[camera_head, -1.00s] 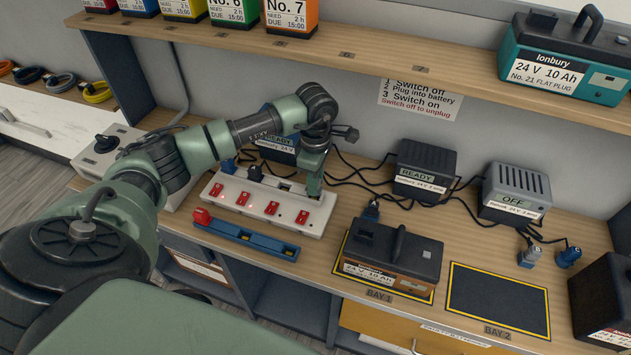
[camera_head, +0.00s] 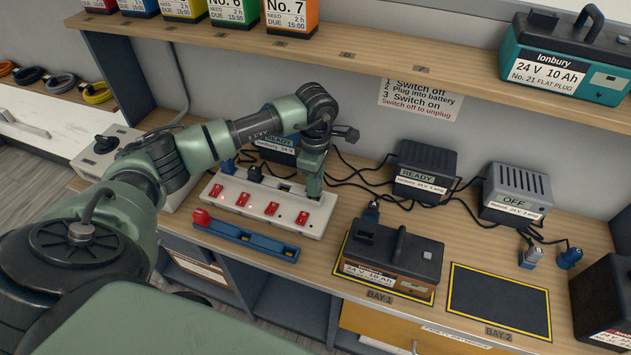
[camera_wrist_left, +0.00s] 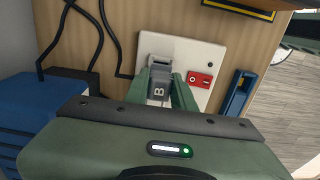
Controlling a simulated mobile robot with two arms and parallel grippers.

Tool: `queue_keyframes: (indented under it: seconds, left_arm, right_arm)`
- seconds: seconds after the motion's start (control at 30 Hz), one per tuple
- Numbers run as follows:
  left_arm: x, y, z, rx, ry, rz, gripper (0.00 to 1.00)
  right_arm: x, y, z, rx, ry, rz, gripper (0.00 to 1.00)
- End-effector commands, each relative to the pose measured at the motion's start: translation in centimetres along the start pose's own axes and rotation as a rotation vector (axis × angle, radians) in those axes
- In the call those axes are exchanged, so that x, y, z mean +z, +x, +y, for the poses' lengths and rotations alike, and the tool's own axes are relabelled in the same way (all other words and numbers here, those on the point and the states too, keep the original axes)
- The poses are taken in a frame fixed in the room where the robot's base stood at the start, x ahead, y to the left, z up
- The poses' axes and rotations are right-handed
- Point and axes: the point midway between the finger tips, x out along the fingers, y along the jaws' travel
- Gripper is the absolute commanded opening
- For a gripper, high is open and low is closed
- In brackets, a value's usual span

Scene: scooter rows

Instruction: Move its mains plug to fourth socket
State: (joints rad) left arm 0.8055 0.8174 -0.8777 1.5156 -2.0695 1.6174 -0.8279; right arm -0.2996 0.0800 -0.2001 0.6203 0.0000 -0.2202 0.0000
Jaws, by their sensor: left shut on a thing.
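My left gripper (camera_head: 314,190) is over the right end of the white socket strip (camera_head: 318,228), at its last socket. It is shut on a grey mains plug marked B (camera_wrist_left: 159,79), which shows between the fingers in the left wrist view. The plug is upright at the strip's end; whether its pins are fully in is hidden. The strip has several red switches, the last one (camera_head: 303,218) just in front of the gripper. My right gripper is not in view.
A blue rail with a red end (camera_head: 245,236) lies in front of the strip. Chargers marked READY (camera_head: 425,171) and OFF (camera_head: 516,191) stand to the right, with loose black cables between. A battery (camera_head: 391,259) sits in Bay 1; Bay 2 (camera_head: 497,303) is empty. A shelf overhangs the bench.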

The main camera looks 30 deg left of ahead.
Motion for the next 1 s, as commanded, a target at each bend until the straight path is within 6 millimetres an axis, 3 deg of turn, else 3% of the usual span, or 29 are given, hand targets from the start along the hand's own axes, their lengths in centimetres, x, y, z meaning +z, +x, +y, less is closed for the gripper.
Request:
queue_keyframes:
  seconds: [1.0]
  left_arm:
    - [0.0, 2.0, 0.0, 0.0, 0.0, 0.0, 0.0]
  right_arm:
    - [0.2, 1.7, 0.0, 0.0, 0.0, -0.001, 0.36]
